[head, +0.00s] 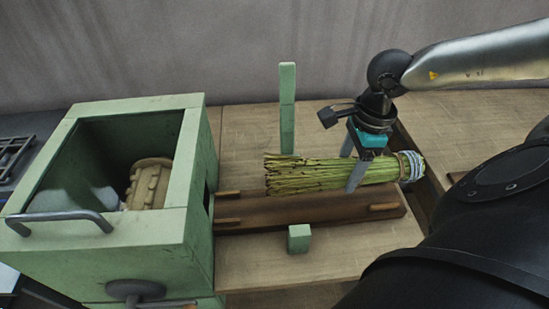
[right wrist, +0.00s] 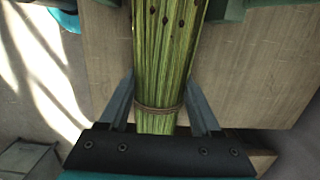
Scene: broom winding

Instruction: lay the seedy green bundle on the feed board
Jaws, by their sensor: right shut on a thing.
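The seedy green bundle (head: 305,175) is a sheaf of green stalks with dark specks and a pale binding at its right end. My right gripper (head: 351,172) is shut on it from above, with a finger on each side. The bundle lies level, lengthwise along the brown feed board (head: 300,214), and covers its back edge in the head view. I cannot tell whether it touches the board. In the right wrist view the bundle (right wrist: 168,55) runs between the fingers (right wrist: 158,85), with a thin tie around it. My left gripper is not in view.
A green box machine (head: 190,225) with an open top and a ridged roller (head: 148,184) stands at the board's left end. A tall green post (head: 287,108) rises behind the bundle, and a short green block (head: 299,238) stands in front of the board. The wooden tabletop (head: 330,262) in front is clear.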

